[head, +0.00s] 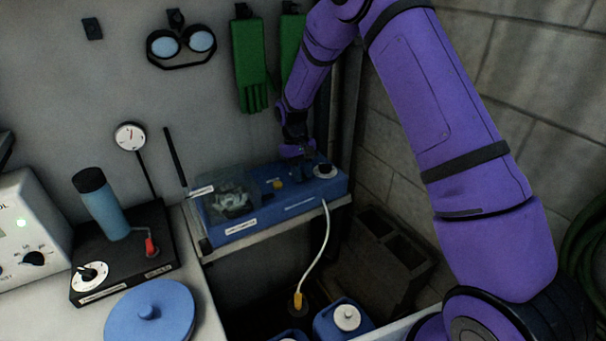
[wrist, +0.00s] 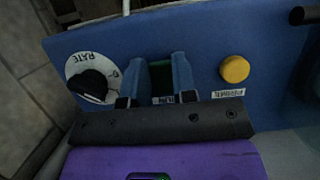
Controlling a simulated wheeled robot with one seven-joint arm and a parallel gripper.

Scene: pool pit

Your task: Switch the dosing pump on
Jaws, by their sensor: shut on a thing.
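The dosing pump (head: 262,203) is a long blue box on a shelf against the back wall. In the wrist view its blue panel (wrist: 215,40) fills the middle. My gripper (head: 302,156) reaches down to the right half of its top. In the wrist view my gripper (wrist: 157,74) has its two blue fingers on either side of a dark green part, which looks like the pump's switch (wrist: 160,77). It is shut on this part. A label below it is partly covered, and the switch's position cannot be told.
A black RATE knob (wrist: 91,84) is left of the fingers in the wrist view, and a yellow button (wrist: 234,69) is right. A block wall (head: 500,70) stands close on the right.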

